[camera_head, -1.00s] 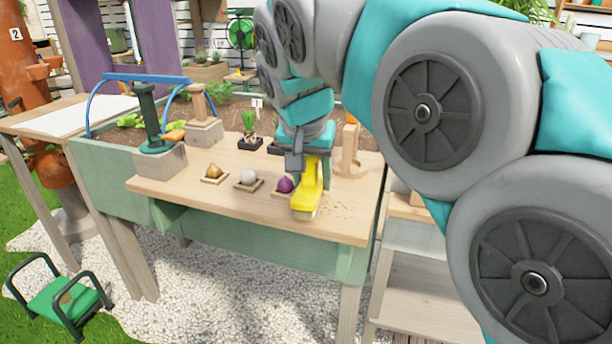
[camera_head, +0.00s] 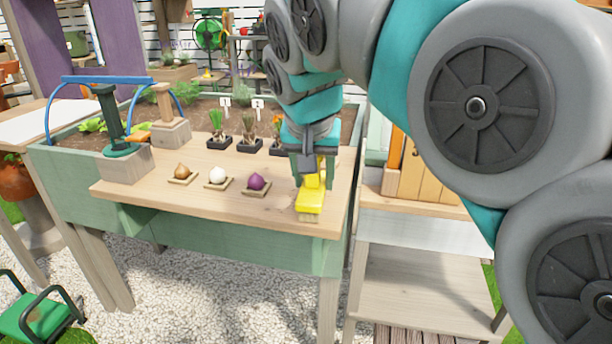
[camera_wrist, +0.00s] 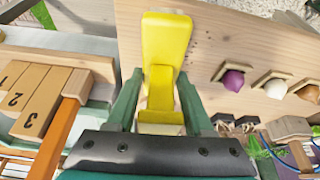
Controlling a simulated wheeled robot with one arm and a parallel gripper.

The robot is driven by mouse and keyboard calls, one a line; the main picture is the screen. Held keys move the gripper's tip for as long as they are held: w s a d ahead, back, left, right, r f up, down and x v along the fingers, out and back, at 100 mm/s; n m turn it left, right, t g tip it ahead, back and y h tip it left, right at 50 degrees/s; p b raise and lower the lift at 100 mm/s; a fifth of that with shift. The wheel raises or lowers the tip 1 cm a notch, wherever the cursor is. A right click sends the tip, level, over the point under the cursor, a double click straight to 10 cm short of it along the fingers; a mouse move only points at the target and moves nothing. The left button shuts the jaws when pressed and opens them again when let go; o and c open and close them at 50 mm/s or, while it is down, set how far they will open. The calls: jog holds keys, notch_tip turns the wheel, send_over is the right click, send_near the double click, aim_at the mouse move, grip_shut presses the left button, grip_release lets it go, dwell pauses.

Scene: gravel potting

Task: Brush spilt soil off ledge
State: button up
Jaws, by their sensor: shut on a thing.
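A yellow brush (camera_head: 310,200) is in my gripper (camera_head: 312,172), which is shut on its handle. The brush's broad end lies over the front right part of the wooden ledge (camera_head: 230,208). In the wrist view the brush (camera_wrist: 166,45) stretches away from my gripper (camera_wrist: 160,105), between its two green fingers. Small dark specks of soil (camera_wrist: 207,42) lie on the ledge beside the brush's head. I cannot tell whether the bristles touch the wood.
A brown bulb (camera_head: 181,171), a white bulb (camera_head: 217,175) and a purple bulb (camera_head: 256,182) sit on small trays left of the brush. Several potted plants (camera_head: 248,143) stand behind. A shelf unit (camera_head: 420,285) stands right of the ledge.

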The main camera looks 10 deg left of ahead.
aim_at(281, 189)
jog(key=shift+s+d+f, duration=0.1)
jog(key=shift+d+f, duration=0.05)
jog(key=shift+d, duration=0.65)
jog(key=shift+s+d+f, duration=0.1)
jog(key=shift+d, duration=0.7)
jog(key=shift+w+r, duration=0.15)
jog(key=shift+w, duration=0.35)
jog(key=shift+w+a+r, duration=0.1)
jog(key=shift+w+a, duration=0.05)
jog(key=shift+a, duration=1)
jog(key=shift+w+a, duration=0.15)
jog(key=shift+a, duration=2)
jog(key=shift+w+a+f, duration=0.1)
jog(key=shift+a+f, duration=0.05)
jog(key=shift+a, duration=0.4)
jog(key=shift+a+f, duration=0.15)
jog(key=shift+a, duration=0.9)
grip_shut()
jog(key=shift+w, duration=0.5)
jog(key=shift+s+d+r, duration=0.1)
jog(key=shift+d, duration=0.9)
jog(key=shift+s+d+r, duration=0.1)
jog(key=shift+d, duration=0.9)
jog(key=shift+d+f+b, duration=0.2)
jog(key=shift+d+b, duration=0.15)
jog(key=shift+d, duration=1.25)
jog(key=shift+s+d+r, duration=0.1)
jog(key=shift+d, duration=0.6)
jog(key=shift+s+d+r, duration=0.1)
jog(key=shift+d, duration=0.6)
